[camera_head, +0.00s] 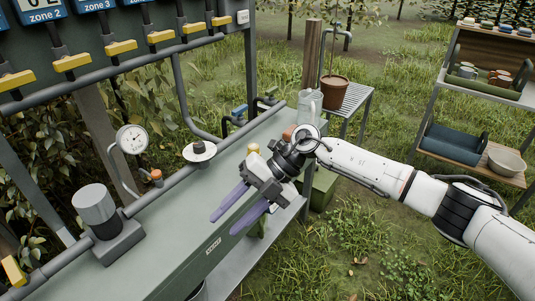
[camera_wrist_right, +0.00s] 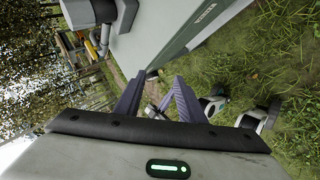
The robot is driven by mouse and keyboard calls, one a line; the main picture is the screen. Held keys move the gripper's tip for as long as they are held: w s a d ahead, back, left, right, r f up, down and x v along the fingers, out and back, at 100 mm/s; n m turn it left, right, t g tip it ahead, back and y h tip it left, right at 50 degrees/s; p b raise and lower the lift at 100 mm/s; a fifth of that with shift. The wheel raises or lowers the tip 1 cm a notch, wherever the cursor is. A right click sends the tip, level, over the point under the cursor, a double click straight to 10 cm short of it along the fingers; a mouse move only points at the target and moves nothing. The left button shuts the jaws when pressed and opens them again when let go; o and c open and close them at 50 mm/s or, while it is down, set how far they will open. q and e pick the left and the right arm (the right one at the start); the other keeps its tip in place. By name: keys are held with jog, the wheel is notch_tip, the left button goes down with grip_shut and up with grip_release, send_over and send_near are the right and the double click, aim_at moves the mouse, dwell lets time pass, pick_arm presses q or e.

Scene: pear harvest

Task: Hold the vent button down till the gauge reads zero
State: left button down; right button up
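The round white gauge (camera_head: 132,139) stands above the grey pipe on the green bench; its needle is too small to read. A black button-like knob on a white disc (camera_head: 199,150) sits on the pipe right of the gauge. A small orange cap (camera_head: 157,175) is on the pipe below the gauge. I cannot tell for certain which is the vent button. My right gripper (camera_head: 225,224) is open and empty, over the bench's front edge, apart from both. Its two purple fingers also show spread in the wrist view (camera_wrist_right: 157,80). My left gripper is not in view.
A grey cylinder on a block (camera_head: 96,205) stands on the bench's near left. Yellow-handled valves (camera_head: 121,47) line the upper pipe. A clear jug (camera_head: 310,104) stands at the bench's far end. A shelf rack (camera_head: 462,120) stands at right. Grass lies in front.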

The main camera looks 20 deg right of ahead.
jog(key=s+a+r+m+t+y, duration=0.3)
jog(key=s+a+m+t+y, duration=0.1)
jog(key=a+m+t+y, duration=0.5)
jog(key=s+d+f+m+t+h, duration=0.2)
jog(key=d+f+m+t+h, duration=0.1)
jog(key=d+f+m+h, duration=0.4)
jog(key=s+d+f+m+t+h, duration=0.2)
jog(key=d+f+m+t+h, duration=0.15)
jog(key=f+m+h, duration=0.5)
jog(key=s+d+f+m+g, duration=0.3)
jog(key=s+d+f, duration=0.1)
jog(key=s, duration=0.3)
jog(key=s+d+f+m+g, duration=0.3)
jog(key=s+d+f, duration=0.1)
jog(key=s+f, duration=0.3)
jog(key=shift+s+f+h, duration=0.15)
jog(key=shift+s+h, duration=0.3)
jog(key=shift+s, duration=0.25)
jog(key=shift+g, duration=0.25)
jog(key=shift+c, duration=0.6)
